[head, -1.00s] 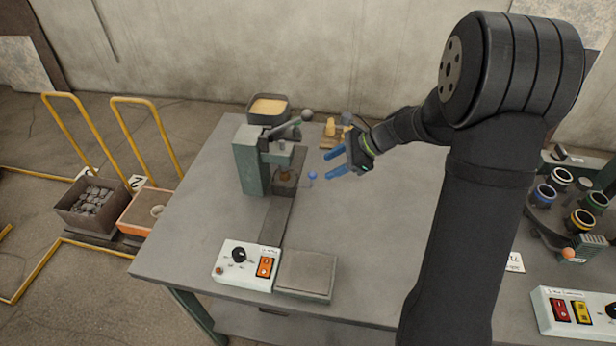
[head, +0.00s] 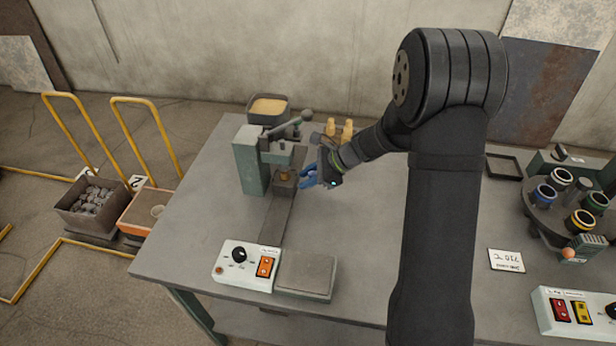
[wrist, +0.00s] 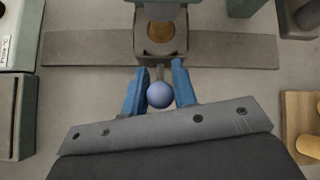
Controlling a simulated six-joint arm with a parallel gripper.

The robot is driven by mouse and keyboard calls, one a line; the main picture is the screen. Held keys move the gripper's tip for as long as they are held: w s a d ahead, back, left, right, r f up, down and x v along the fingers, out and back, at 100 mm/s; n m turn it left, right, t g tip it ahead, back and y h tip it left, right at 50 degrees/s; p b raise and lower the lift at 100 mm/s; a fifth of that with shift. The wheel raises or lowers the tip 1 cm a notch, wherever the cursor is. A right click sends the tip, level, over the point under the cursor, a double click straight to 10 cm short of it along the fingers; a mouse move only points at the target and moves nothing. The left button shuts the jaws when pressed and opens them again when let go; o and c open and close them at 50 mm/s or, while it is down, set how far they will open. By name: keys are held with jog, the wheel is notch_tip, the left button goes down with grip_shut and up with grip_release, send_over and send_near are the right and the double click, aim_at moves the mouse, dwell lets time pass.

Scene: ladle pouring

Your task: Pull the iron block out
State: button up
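The iron block (head: 285,190) is a dark, square block with a brownish round hollow in its top. It sits at the green press, on a flat metal strip, and also shows in the wrist view (wrist: 161,40). A short rod with a blue ball knob (wrist: 160,95) sticks out of its near side. My gripper (wrist: 160,88) has its two blue fingers on either side of this knob, close against it, and looks shut on it. In the head view, my gripper (head: 308,178) is just right of the block, and its fingers largely hide the knob.
The green press (head: 250,160) with its lever stands behind and left of the block. A control box (head: 246,265) and a flat grey plate (head: 306,275) lie at the table's front. Wooden pieces (head: 340,131) stand behind my gripper.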

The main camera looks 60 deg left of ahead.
grip_shut()
jog(key=s+d, duration=1)
jog(key=o, duration=0.5)
grip_release()
jog(key=shift+o, duration=0.2)
jog(key=shift+w+d+r, duration=0.15)
jog(key=shift+w+r, duration=0.2)
jog(key=shift+r, duration=0.05)
jog(key=v, duration=1.6)
jog(key=shift+r, duration=0.2)
jog(key=shift+d+f, duration=0.1)
